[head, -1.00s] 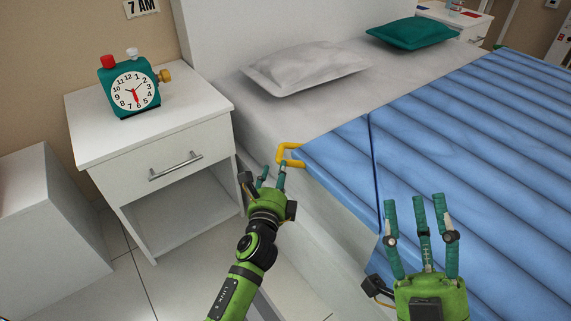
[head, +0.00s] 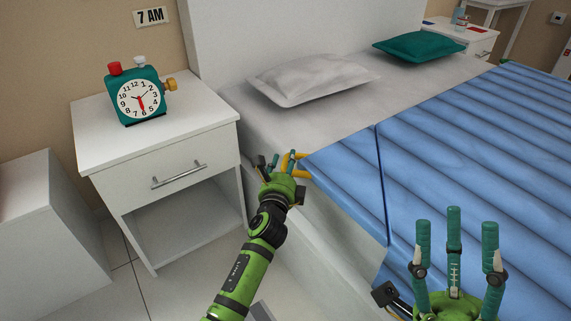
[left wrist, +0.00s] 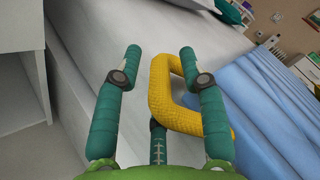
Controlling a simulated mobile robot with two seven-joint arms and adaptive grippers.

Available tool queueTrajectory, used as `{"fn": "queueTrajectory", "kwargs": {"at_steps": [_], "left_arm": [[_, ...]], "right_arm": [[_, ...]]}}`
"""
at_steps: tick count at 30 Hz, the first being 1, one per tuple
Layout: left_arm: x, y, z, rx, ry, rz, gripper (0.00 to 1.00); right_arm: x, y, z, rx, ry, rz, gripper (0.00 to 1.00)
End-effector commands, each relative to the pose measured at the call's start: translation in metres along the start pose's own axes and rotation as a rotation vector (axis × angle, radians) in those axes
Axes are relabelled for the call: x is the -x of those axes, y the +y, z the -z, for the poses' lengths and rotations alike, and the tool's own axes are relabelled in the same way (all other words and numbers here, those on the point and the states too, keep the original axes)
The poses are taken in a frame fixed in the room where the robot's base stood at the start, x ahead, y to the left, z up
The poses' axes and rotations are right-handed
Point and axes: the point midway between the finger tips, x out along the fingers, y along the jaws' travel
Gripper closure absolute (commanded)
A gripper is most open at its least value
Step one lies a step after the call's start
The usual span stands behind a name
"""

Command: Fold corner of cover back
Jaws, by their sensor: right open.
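The blue quilted cover (head: 480,150) lies over the bed, and its near left corner carries a yellow loop handle (head: 302,174). The cover and handle also show in the left wrist view, cover (left wrist: 265,100) and handle (left wrist: 159,95). My left gripper (head: 277,160) is at this corner, partly hiding the handle. In the left wrist view its fingers (left wrist: 160,55) are spread, with part of the handle between them and the right finger crossing the loop. Whether they touch is unclear. My right gripper (head: 456,226) is open and empty over the cover's near side.
A white nightstand (head: 150,160) with a teal alarm clock (head: 138,97) stands left of my left arm, close to the bed. A white pillow (head: 312,78) and a green pillow (head: 418,48) lie at the bed's head. Bare white sheet (head: 260,125) lies beyond the corner.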

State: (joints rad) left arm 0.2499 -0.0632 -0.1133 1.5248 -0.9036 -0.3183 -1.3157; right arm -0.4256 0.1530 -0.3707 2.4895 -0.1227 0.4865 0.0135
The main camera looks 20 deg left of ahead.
Motion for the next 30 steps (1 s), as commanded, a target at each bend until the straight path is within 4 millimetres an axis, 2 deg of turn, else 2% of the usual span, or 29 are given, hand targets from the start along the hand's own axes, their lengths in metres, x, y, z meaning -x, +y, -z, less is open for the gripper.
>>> {"fn": "queueTrajectory", "kwargs": {"at_steps": [1,2,3,14,20,23,26,30], "left_arm": [[0.0,0.0,0.0,0.0,0.0,0.0,0.82],[0.0,0.0,0.0,0.0,0.0,0.0,0.94],[0.0,0.0,0.0,0.0,0.0,0.0,1.0],[0.0,-0.002,-0.001,-0.005,0.0,0.0,1.0],[0.0,-0.008,-0.005,-0.028,0.001,0.001,1.0],[0.0,-0.013,-0.008,-0.047,0.001,0.001,1.0],[0.0,-0.018,-0.011,-0.071,0.002,0.001,1.0],[0.0,-0.026,-0.016,-0.107,0.002,0.002,1.0]], "right_arm": [[0.0,0.0,0.0,0.0,0.0,0.0,0.49],[0.0,0.0,0.0,0.0,0.0,0.0,0.49],[0.0,0.0,0.0,0.0,-0.001,0.0,0.49],[-0.002,0.001,-0.004,0.0,-0.023,-0.001,0.49],[-0.002,0.007,-0.031,0.008,-0.181,-0.015,0.49],[0.001,0.011,-0.052,0.012,-0.301,-0.024,0.49],[0.009,0.016,-0.076,0.016,-0.448,-0.035,0.49],[0.032,0.025,-0.111,0.02,-0.686,-0.055,0.49]]}}
